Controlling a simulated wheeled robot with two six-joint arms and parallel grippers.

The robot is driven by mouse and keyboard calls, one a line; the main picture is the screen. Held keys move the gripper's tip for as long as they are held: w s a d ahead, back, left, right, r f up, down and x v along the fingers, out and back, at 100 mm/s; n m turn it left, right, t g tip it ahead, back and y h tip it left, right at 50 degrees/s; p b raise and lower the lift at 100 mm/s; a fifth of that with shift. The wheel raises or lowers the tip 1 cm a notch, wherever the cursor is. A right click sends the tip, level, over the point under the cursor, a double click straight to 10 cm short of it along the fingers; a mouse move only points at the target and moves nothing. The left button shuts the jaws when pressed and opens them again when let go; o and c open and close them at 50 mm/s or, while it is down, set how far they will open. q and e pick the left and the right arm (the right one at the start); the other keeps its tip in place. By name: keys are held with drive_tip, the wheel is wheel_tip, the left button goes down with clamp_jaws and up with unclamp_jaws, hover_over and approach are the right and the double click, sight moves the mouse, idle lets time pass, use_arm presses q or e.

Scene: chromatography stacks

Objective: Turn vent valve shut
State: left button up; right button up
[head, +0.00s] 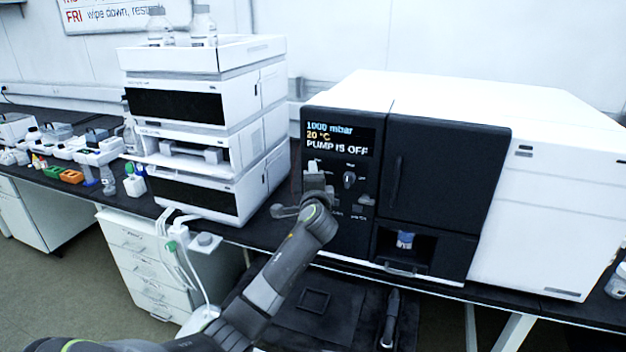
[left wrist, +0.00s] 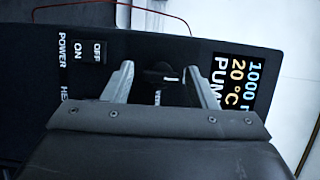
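The vent valve is a small dark knob with a white mark (head: 349,179), below the display on the black front panel. In the left wrist view, the knob (left wrist: 163,76) lies between the two finger tips, beside a partly hidden label starting "VEN". The white mark points toward the display. My left gripper (head: 314,178) is at the panel, just left of the knob in the head view. In the left wrist view, its two grey fingers (left wrist: 158,68) are apart, one on each side of the knob, with gaps showing. I cannot tell how near the tips are to the panel. My right gripper is not visible.
The display (head: 340,138) reads 1000 mbar, 20 °C, PUMP IS OFF. A power switch (left wrist: 89,51) sits by the lower finger. A dark door (head: 440,180) is right of the panel. A white instrument stack (head: 262,130) stands left of my gripper.

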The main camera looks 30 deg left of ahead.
use_arm(q)
drive_tip(key=shift+o, duration=0.4)
drive_tip(key=b+v, duration=0.2)
drive_tip(key=v, duration=1.5)
drive_tip(key=shift+s+d, duration=0.15)
